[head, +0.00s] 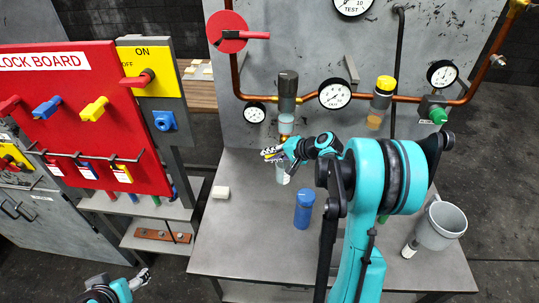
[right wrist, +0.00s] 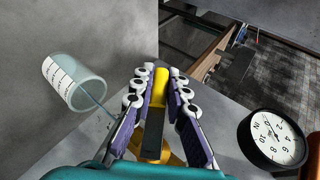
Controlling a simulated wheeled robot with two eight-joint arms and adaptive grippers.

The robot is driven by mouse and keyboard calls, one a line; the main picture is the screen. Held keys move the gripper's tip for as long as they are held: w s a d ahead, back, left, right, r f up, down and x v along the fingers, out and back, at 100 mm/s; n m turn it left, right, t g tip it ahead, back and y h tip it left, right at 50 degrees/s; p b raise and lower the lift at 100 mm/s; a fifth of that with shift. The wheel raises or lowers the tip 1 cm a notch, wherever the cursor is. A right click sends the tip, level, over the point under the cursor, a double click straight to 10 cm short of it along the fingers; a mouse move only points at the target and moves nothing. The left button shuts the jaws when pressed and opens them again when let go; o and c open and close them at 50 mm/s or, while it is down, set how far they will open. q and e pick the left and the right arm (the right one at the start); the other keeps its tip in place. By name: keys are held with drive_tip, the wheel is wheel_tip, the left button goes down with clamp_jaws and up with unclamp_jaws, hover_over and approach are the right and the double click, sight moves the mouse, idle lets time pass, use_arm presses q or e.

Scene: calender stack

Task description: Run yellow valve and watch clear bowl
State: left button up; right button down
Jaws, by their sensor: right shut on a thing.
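The yellow valve shows as a yellow lever (right wrist: 160,88) with a dark end, between the fingers of my right gripper (right wrist: 158,100) in the right wrist view. My right gripper (head: 270,154) is shut on it, in front of the grey panel in the head view. A clear bowl (head: 286,125) hangs under a dark filter body just above the gripper. A clear cup with a ruled white label (right wrist: 75,80) shows at left in the wrist view; I cannot tell whether it is that bowl. My left gripper (head: 141,278) is low at the left, its fingers too small to read.
A grey funnel-like container (head: 440,226) is at the table's right. A gauge (head: 254,112) is close to my right gripper. A red lock board (head: 75,130) stands left.

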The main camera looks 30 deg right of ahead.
drive_tip(key=c, duration=1.5)
unclamp_jaws()
drive_tip(key=shift+f, duration=0.1)
drive_tip(key=v, duration=1.2)
idle(4.8)
